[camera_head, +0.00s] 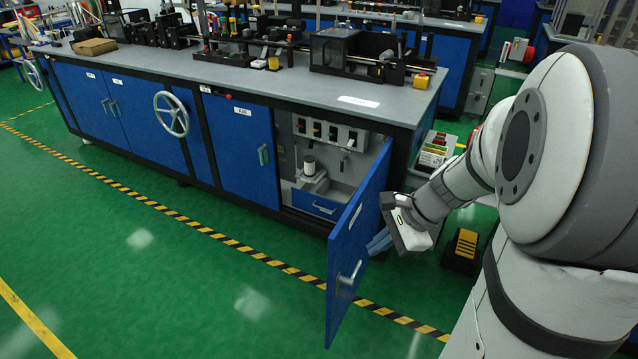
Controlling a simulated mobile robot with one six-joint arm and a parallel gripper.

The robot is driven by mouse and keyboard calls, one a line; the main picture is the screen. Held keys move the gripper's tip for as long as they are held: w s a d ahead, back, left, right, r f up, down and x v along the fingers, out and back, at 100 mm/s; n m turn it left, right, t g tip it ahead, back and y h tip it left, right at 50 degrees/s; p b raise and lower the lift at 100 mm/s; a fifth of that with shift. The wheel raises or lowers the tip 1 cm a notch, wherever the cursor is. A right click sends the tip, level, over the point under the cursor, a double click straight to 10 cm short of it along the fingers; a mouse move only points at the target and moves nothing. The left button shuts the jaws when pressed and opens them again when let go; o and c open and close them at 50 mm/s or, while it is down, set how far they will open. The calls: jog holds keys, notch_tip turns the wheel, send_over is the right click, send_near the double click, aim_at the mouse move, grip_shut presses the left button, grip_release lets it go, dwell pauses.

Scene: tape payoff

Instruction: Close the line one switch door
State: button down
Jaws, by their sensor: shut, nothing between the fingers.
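The blue switch door (352,250) is swung wide open from the right end of the grey-topped bench, hinged on its right side, with a metal handle (349,273) on its outer face. The open cabinet (340,160) shows a row of switches, a white spool and a blue drawer. My gripper (378,243) is at the right of the door, on its outer side, with its blue fingers pointing at the door's face. The fingers look closed and empty. Whether the tips touch the door cannot be told.
A yellow-black pedal (462,250) stands on the floor at right. The green floor in front is clear.

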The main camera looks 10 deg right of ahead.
jog(key=w+d+f+m+t+y+b, duration=0.2)
jog(key=w+d+f+m+t+b, duration=0.1)
jog(key=w+d+f+m, duration=0.4)
jog(key=m+b, duration=0.2)
jog(key=b, duration=0.1)
send_near(338, 253)
notch_tip(338, 253, down, 4)
jog(key=a, duration=0.1)
jog(key=w+a, duration=0.1)
jog(key=a, duration=0.1)
jog(key=shift+w+r, duration=0.2)
jog(key=shift+w, duration=0.05)
jog(key=shift+w+a, duration=0.3)
jog(key=shift+a, duration=0.15)
